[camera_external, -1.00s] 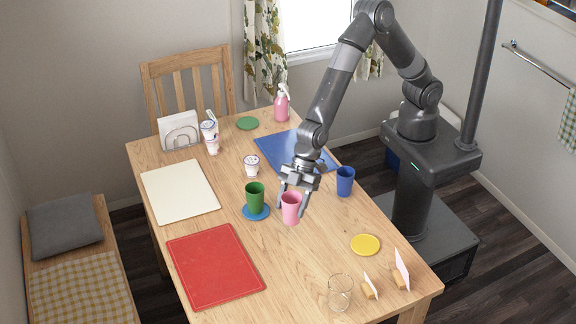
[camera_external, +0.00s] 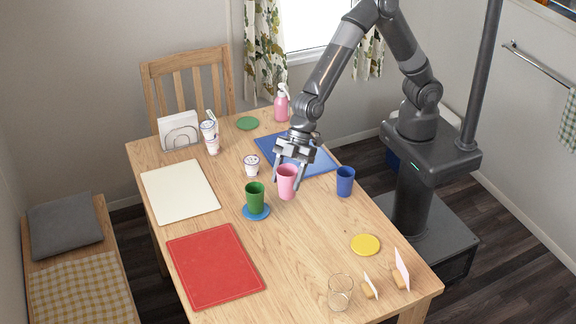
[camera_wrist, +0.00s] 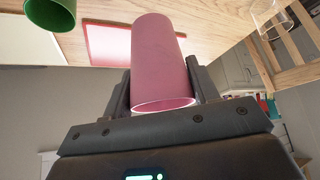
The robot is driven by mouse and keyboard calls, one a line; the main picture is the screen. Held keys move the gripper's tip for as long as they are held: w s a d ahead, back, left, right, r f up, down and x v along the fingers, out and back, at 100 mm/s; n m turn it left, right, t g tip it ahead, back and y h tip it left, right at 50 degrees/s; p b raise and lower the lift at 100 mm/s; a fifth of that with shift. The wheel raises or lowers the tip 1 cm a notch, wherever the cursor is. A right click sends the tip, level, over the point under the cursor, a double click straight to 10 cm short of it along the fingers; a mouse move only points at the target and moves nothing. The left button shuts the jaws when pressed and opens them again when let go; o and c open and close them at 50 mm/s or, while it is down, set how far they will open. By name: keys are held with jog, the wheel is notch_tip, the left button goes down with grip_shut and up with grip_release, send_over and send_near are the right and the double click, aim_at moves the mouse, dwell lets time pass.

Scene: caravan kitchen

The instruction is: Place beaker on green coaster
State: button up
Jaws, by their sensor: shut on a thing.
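My gripper (camera_external: 292,172) is shut on a pink beaker (camera_external: 287,183), which stands upright between the fingers over the middle of the table. In the wrist view the pink beaker (camera_wrist: 160,65) fills the space between the two dark fingers. I cannot tell for sure how far its base is above the table. The green coaster (camera_external: 247,123) lies bare at the far end of the table, beyond and left of my gripper.
A green beaker (camera_external: 254,194) stands on a blue coaster (camera_external: 257,214). A blue beaker (camera_external: 345,181) stands to the right. A white tub (camera_external: 251,166), a tall patterned container (camera_external: 210,137), a blue board (camera_external: 318,165) and a pink spray bottle (camera_external: 282,103) lie around the far half.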

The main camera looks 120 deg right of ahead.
notch_tip(320, 180, up, 2)
jog(key=s+d+m+h, duration=0.1)
jog(key=d+m+h, duration=0.6)
jog(key=d, duration=3)
jog(key=s+d+m+g+h, duration=0.1)
jog(key=s+d+m, duration=0.4)
jog(key=s+d, duration=0.7)
jog(key=s+d+m+h, duration=0.1)
jog(key=s+d+m, duration=0.55)
jog(key=d, duration=0.95)
jog(key=n, duration=0.2)
send_over(246, 120)
notch_tip(246, 120, down, 12)
jog(key=shift+m, duration=0.25)
jog(key=shift+w+f, duration=0.1)
jog(key=shift+f, duration=1.95)
jog(key=shift+f, duration=0.1)
